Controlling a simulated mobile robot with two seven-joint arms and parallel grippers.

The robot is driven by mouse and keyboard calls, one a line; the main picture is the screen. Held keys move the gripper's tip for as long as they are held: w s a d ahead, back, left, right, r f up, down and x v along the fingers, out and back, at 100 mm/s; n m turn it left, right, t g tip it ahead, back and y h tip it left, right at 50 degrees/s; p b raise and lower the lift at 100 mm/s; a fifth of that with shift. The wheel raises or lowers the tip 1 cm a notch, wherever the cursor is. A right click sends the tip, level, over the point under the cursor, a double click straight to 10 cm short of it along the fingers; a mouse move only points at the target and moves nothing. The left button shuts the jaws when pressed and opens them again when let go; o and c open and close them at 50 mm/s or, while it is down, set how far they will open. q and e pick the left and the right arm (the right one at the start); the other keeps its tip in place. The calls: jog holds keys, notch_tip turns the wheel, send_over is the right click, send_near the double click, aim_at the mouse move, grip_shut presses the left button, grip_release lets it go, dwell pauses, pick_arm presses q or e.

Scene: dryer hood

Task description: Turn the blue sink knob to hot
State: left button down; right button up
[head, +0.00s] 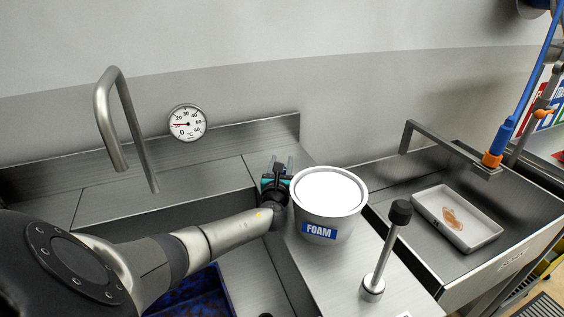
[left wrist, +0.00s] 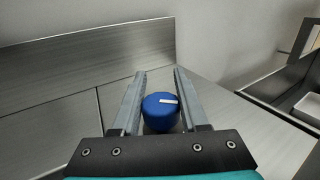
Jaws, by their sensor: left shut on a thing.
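The blue sink knob (left wrist: 160,112) is round with a white pointer mark that lies nearly level, pointing right in the left wrist view. It stands on the metal counter near the backsplash. My left gripper (left wrist: 159,78) has one finger on each side of the knob and is shut on it. In the head view my left gripper (head: 276,170) is behind and left of the foam tub, and the knob is hidden there. A round dial gauge (head: 187,122) marked in °C hangs on the wall, its needle pointing left near 20. My right gripper is not in view.
A grey tub (head: 325,220) labelled FOAM stands close to the right of my left gripper. A tall grey faucet (head: 105,120) rises at left. A black-topped lever (head: 385,252) stands in front right. A white tray (head: 424,207) sits in the right basin.

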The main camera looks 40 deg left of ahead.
pick_arm(q)
jog(key=shift+a+r, duration=0.15)
jog(key=shift+r, duration=0.15)
jog(key=c, duration=0.8)
grip_release()
jog(key=o, duration=0.4)
jog(key=shift+f, duration=0.25)
jog(key=shift+c, duration=0.2)
jog(key=shift+r, duration=0.1)
notch_tip(320, 180, up, 20)
jog(key=p, duration=0.8)
